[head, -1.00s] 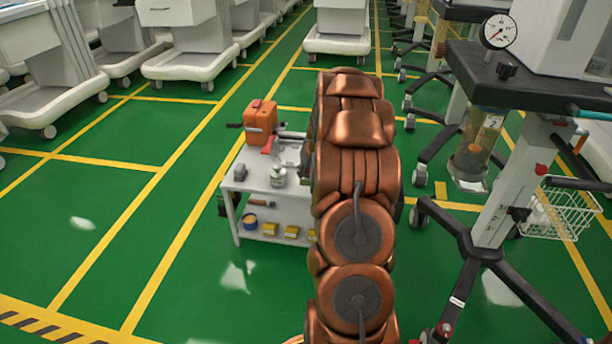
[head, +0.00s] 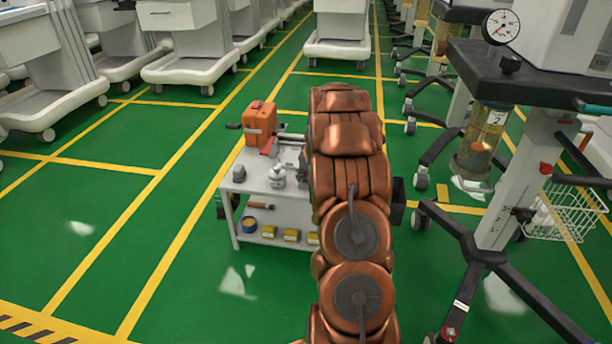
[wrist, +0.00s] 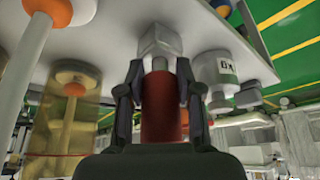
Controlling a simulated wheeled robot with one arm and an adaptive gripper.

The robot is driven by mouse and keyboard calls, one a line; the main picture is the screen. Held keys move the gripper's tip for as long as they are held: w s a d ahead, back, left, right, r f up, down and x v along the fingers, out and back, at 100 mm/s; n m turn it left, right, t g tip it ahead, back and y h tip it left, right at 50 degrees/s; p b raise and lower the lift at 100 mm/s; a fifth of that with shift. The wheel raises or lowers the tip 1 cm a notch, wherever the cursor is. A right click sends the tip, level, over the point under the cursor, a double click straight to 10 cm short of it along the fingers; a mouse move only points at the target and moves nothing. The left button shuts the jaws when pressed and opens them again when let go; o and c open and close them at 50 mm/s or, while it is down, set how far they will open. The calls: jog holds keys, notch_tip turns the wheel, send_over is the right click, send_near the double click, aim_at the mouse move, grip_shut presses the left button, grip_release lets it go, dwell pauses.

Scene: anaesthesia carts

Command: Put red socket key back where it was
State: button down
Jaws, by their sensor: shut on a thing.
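The red socket key (wrist: 163,105) is in my gripper (wrist: 160,95) in the wrist view. Both dark fingers close on the sides of its red handle. I cannot tell whether the shaft touches the block. In the head view my arm hides the gripper, the key and the right part of the small white table (head: 262,198).
A wheeled stand (head: 500,200) is right of my arm. Green floor is free at left.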

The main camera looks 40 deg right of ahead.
jog(key=shift+f, duration=0.1)
jog(key=c, duration=0.8)
grip_release()
jog(key=shift+o, duration=0.2)
jog(key=p+v, duration=0.4)
jog(key=v, duration=0.8)
jog(key=s+a+r+n+g+y, duration=0.1)
jog(key=s+a+r, duration=0.1)
jog(key=a, duration=0.7)
jog(key=s+a+r+g+y, duration=0.1)
jog(key=s+a+r, duration=0.15)
jog(key=a, duration=0.75)
jog(key=s+a+r+n+g+y, duration=0.1)
jog(key=s+a, duration=0.2)
jog(key=a, duration=0.6)
jog(key=s+a+g, duration=0.1)
jog(key=s+a, duration=0.4)
jog(key=s, duration=0.4)
jog(key=s+a+r+n+g+h, duration=0.1)
jog(key=s+a, duration=0.3)
jog(key=s, duration=0.5)
jog(key=s+a+g, duration=0.3)
jog(key=s+a, duration=0.2)
jog(key=s, duration=0.4)
jog(key=shift+a+r+n, duration=0.25)
jog(key=shift+a+n, duration=0.05)
